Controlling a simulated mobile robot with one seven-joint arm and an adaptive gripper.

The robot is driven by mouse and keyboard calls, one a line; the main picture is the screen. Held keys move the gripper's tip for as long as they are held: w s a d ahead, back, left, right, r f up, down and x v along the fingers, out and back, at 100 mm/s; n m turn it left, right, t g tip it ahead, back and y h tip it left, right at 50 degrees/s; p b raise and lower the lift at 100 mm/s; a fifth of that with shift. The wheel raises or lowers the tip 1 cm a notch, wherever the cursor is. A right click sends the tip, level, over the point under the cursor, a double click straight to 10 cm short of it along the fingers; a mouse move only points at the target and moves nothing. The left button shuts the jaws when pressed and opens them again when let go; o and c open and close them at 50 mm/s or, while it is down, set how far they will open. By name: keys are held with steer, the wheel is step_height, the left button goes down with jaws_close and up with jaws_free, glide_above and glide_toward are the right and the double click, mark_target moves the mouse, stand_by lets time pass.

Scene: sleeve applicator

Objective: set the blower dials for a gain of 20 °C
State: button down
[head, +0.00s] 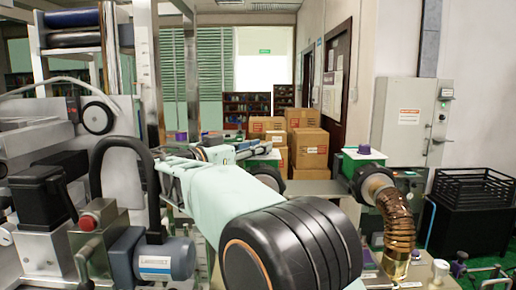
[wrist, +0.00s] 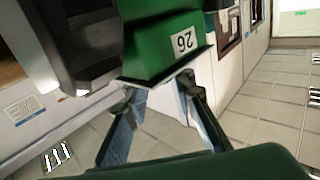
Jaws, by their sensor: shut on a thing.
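My gripper (wrist: 158,92) reaches up in the wrist view to a green block (wrist: 165,45) with a white label that seems to read "26". Its two fingers stand apart, with their tips at the block's lower edge. The exact contact is hidden. In the head view my pale arm stretches away to the left, and its fingertips are not clear. A green-topped unit (head: 362,158) with a purple knob (head: 364,149) stands right of centre, apart from my arm. I cannot read any dial setting.
A brown ribbed hose (head: 398,218) stands to the right. A blue motor (head: 160,262) and machine frames crowd the left. Cardboard boxes (head: 308,145) are stacked at the back. A black crate (head: 472,205) sits far right. The wrist view shows clear tiled floor (wrist: 262,100).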

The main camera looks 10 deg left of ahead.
steer(key=shift+w+a+r+m+g+h+p, duration=0.15)
steer(key=shift+m+g+h+p, duration=0.5)
steer(key=shift+p, duration=0.55)
steer(key=shift+s+a+r+m+g+h+p, duration=0.15)
steer(key=shift+m+g+h+p, duration=0.25)
steer(key=shift+h+p, duration=0.55)
steer(key=shift+w+m+p, duration=0.1)
steer(key=shift+m+p, duration=0.15)
steer(key=shift+p, duration=0.5)
steer(key=shift+f+m+g+h+p, duration=0.25)
steer(key=shift+m+g+h+p, duration=0.6)
steer(key=shift+p, duration=1.45)
steer(key=c, duration=1.6)
jaws_free()
steer(key=n+b, duration=0.1)
steer(key=b, duration=0.2)
steer(key=shift+d+f+y, duration=0.1)
steer(key=shift+f+y, duration=0.2)
steer(key=shift+y, duration=0.05)
steer(key=n+t+y+b, duration=0.1)
steer(key=t+b, duration=0.1)
steer(key=b, duration=0.2)
steer(key=shift+d+y, duration=0.1)
steer(key=shift+y, duration=0.2)
steer(key=shift+n+t+y+b, duration=0.3)
steer(key=shift+n+y+b, duration=0.15)
steer(key=shift+b, duration=0.7)
